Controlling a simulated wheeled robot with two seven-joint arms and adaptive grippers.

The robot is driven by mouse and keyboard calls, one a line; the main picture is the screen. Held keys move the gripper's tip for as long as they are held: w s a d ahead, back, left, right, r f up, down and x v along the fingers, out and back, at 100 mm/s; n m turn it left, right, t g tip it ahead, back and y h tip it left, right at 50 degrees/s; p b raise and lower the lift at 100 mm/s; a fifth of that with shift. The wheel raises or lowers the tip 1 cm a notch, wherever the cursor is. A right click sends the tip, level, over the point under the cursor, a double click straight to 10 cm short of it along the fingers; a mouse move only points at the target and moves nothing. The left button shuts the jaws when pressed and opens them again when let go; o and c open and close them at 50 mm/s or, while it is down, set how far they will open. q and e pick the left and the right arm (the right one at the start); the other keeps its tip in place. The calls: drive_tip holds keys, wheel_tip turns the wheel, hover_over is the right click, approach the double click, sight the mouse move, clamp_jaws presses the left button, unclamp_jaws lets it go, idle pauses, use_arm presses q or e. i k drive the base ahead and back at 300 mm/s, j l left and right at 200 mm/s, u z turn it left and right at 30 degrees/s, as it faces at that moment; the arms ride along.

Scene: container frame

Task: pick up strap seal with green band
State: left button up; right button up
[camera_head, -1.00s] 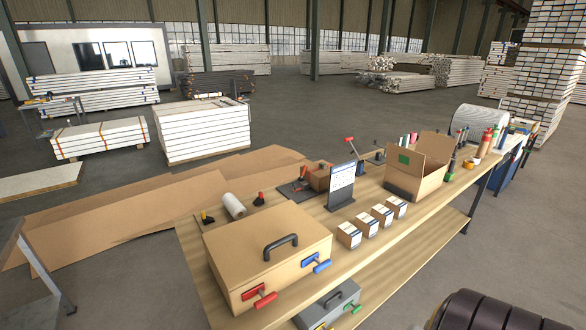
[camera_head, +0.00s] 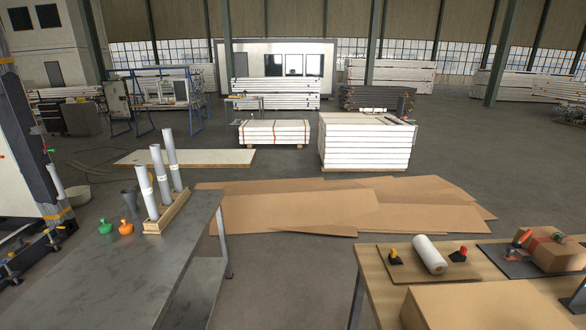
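I cannot make out a strap seal with a green band in the head view. A small green knob-shaped item (camera_head: 105,227) stands on the grey table (camera_head: 130,265) at the left, next to a similar orange one (camera_head: 126,228). I cannot tell that either is a strap seal. Neither of my grippers is in view.
White rolls (camera_head: 158,172) stand upright in a wooden holder (camera_head: 168,213) on the grey table. The wooden workbench (camera_head: 376,287) at right carries a white roll (camera_head: 429,254) and a cardboard box (camera_head: 470,305). Cardboard sheets (camera_head: 290,210) lie on the floor behind the gap between tables.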

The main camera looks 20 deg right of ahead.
sight(559, 237)
drive_tip(key=i+j+z, duration=0.1)
drive_tip(key=i+z, duration=0.2)
drive_tip(key=i, duration=0.55)
drive_tip(key=i+j+z, duration=0.1)
drive_tip(key=i+z, duration=0.3)
drive_tip(key=i, duration=1.2)
drive_tip(key=i+z, duration=0.15)
drive_tip(key=i, duration=0.25)
drive_tip(key=i+j+z, duration=0.2)
drive_tip(key=i, duration=0.25)
drive_tip(key=i+z, duration=0.4)
drive_tip(key=i+j+z, duration=0.1)
drive_tip(key=i+z, duration=0.5)
drive_tip(key=z, duration=0.25)
drive_tip(key=i+j+z, duration=0.15)
drive_tip(key=z, duration=0.3)
drive_tip(key=i+z, duration=0.2)
drive_tip(key=z, duration=0.25)
drive_tip(key=i+j+z, duration=0.15)
drive_tip(key=z, duration=0.3)
drive_tip(key=i+j+z, duration=0.15)
drive_tip(key=z, duration=0.35)
drive_tip(key=i+j+z, duration=0.1)
drive_tip(key=z, duration=0.35)
drive_tip(key=j, duration=0.1)
